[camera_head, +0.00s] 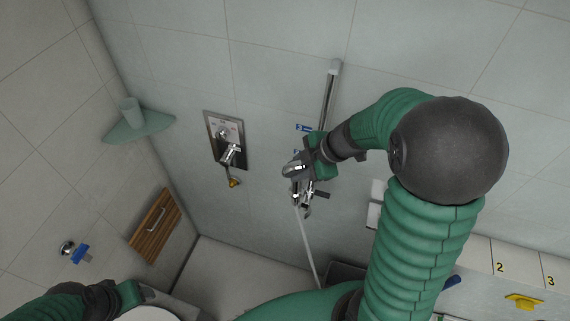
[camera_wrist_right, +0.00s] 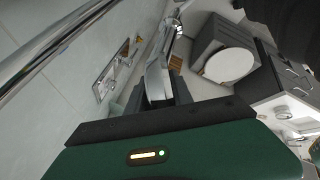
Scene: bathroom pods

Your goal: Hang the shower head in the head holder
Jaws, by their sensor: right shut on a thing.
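My right gripper (camera_head: 299,172) is shut on the silver shower head (camera_head: 296,168), in front of the wall rail. In the right wrist view the shower head (camera_wrist_right: 158,78) shows between the dark fingers (camera_wrist_right: 158,97). The head holder (camera_head: 309,197) appears as a small metal piece with a side lever just below the gripper, low on the rail. I cannot tell whether the shower head touches it. A pale hose (camera_head: 308,245) hangs down below. My left gripper (camera_head: 140,293) is low at the left, away from the shower head, its fingers unclear.
The chrome rail (camera_head: 328,95) also crosses the right wrist view's upper left (camera_wrist_right: 50,45). A mixer panel (camera_head: 226,140) is on the wall left of it. A corner shelf (camera_head: 139,127), a wooden panel (camera_head: 155,224) and a toilet (camera_wrist_right: 230,65) stand farther off.

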